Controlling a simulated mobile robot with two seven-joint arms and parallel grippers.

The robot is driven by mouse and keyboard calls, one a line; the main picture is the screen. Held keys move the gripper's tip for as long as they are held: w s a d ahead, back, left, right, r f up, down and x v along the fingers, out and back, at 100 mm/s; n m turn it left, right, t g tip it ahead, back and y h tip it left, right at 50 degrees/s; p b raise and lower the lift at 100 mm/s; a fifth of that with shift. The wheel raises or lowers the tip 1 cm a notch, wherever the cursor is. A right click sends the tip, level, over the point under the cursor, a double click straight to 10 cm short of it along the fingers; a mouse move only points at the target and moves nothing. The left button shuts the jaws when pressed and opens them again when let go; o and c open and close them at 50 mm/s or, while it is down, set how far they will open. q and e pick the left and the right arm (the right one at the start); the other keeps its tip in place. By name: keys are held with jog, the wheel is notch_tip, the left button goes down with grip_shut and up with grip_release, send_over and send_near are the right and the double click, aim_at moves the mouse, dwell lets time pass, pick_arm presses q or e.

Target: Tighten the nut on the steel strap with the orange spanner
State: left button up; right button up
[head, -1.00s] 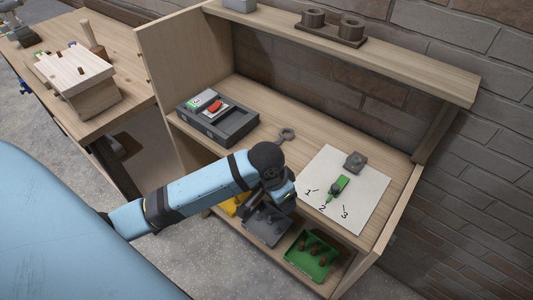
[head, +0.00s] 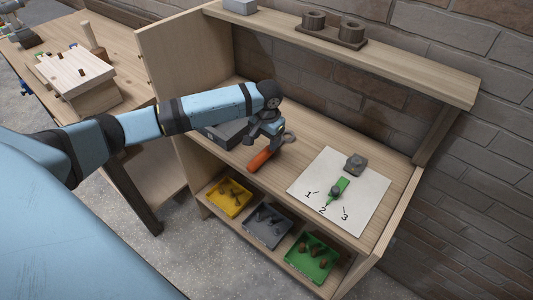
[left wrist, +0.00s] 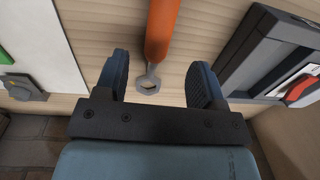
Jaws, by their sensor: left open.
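The orange spanner (head: 260,158) lies on the wooden bench, its grey head pointing toward the back wall. My left gripper (head: 264,134) is open above it and partly covers it. In the left wrist view the spanner (left wrist: 162,30) runs between the two spread fingers of the gripper (left wrist: 158,78), with its grey head near them; no grip is visible. On a white sheet (head: 310,181) lies a green strip (head: 341,185) with a dark nut-like piece (head: 334,191). A grey block (head: 355,163) stands behind it. I cannot tell which part is the steel strap.
A dark grey case (head: 226,134) is left of the gripper, partly hidden by my arm. Yellow (head: 219,206), grey (head: 285,234) and green (head: 301,270) bins sit on the lower shelf. An upper shelf (head: 400,73) overhangs the back. The bench between spanner and sheet is clear.

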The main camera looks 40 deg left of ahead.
aim_at(264, 152)
pick_arm(q)
jog(key=f, duration=0.7)
jog(key=shift+s+a+f, duration=0.1)
jog(key=shift+a+f, duration=0.1)
jog(key=shift+f, duration=0.1)
jog(key=shift+c, duration=0.4)
grip_shut()
